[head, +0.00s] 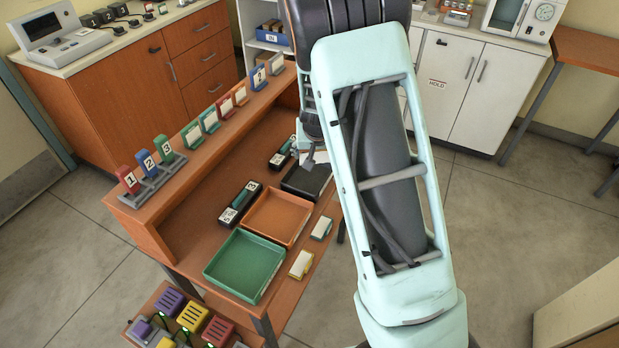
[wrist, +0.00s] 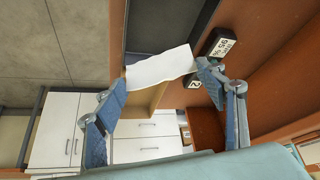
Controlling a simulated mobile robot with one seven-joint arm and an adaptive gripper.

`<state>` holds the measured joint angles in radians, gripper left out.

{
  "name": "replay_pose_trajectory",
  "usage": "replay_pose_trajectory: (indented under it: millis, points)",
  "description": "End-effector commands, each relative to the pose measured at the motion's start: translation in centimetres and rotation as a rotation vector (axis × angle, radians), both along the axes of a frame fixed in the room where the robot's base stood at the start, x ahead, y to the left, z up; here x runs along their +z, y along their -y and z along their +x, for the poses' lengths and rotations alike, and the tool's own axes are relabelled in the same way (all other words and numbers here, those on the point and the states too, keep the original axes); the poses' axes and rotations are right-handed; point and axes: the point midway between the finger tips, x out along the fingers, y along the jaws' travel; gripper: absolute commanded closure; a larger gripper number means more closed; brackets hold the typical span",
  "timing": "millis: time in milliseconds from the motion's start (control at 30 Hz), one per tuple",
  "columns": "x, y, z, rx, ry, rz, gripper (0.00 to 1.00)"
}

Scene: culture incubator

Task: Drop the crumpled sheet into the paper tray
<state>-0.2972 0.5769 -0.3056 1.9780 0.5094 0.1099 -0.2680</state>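The crumpled sheet (wrist: 160,67) is white and spans the gap between the two fingertips of my gripper (wrist: 160,75) in the wrist view. Both ends of the sheet meet the fingers, so it looks held. A dark tray (wrist: 160,28) shows beyond the sheet, which hides its near edge. In the head view, my gripper (head: 311,154) is mostly hidden by my arm, near the far end of the dark tray (head: 307,182). An orange tray (head: 278,218) and a green tray (head: 245,265) lie in line with it. No label shows which is the paper tray.
Black numbered blocks (head: 239,203) lie left of the trays, below a raised shelf (head: 190,165) with upright number cards. Small pale-topped blocks (head: 301,264) sit along the table's right edge. White cabinets (head: 455,90) stand behind; floor is open to the right.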

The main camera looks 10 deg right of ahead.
Motion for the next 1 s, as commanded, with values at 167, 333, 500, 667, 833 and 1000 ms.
replay_pose_trajectory:
  millis: [167,333,500,667,833,1000]
  points:
    - [0.0,0.0,0.0,0.0,0.0,0.0,0.16]
    - [0.0,0.0,0.0,0.0,0.0,0.0,0.15]
    - [0.2,0.0,-0.1,0.001,0.0,0.0,0.15]
    - [1.5,-0.2,-0.7,0.001,0.003,0.0,0.15]
    - [4.1,-0.5,-2.2,0.004,0.003,0.001,0.15]
    - [6.6,-0.7,-3.6,0.003,0.003,0.001,0.15]
